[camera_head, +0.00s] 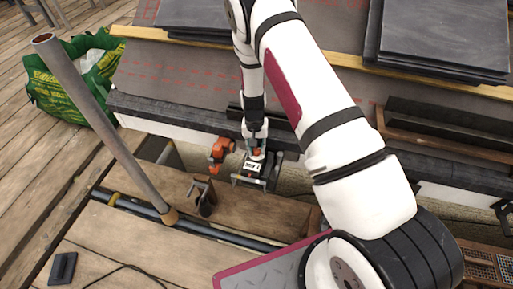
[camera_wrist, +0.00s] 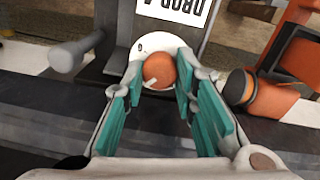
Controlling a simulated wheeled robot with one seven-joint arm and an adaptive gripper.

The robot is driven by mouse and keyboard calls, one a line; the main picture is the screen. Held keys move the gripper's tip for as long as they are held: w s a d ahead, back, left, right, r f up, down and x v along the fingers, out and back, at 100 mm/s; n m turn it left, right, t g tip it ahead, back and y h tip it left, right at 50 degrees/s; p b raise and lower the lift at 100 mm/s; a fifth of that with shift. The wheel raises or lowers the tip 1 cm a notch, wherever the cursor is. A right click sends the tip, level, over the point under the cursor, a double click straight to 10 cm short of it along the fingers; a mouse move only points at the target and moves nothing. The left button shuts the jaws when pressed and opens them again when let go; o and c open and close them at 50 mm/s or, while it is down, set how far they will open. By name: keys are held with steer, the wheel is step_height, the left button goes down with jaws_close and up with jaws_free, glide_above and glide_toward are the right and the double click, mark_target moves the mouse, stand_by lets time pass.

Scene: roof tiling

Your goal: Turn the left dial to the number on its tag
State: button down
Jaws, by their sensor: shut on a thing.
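My gripper (camera_wrist: 160,75) has its teal fingers on both sides of an orange-red round knob (camera_wrist: 159,70) and is shut on it. The knob sits on a white dial face (camera_wrist: 138,44) where one small mark, perhaps a 0, shows; the fingers hide much of the face. A pale mark shows on the knob. A white tag (camera_wrist: 180,12) beside the dial carries black letters, partly cut off, that seem to read DROP and perhaps a 4. In the head view my gripper (camera_head: 256,150) is at the dark device (camera_head: 262,181) with the white tag (camera_head: 252,166). No second dial is clear.
An orange tool (camera_head: 220,151) stands close to the device, also in the wrist view (camera_wrist: 272,97). A dark bracket (camera_head: 205,197) and a leaning pole (camera_head: 105,125) are nearby. Slates (camera_head: 445,38) lie on the roof. A green bag (camera_head: 70,85) stands at left.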

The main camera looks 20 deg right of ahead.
mark_target(255, 149)
steer(key=c, duration=1.6)
jaws_free()
steer(key=r, duration=1.2)
steer(key=shift+w+a, duration=0.1)
steer(key=shift+a, duration=0.15)
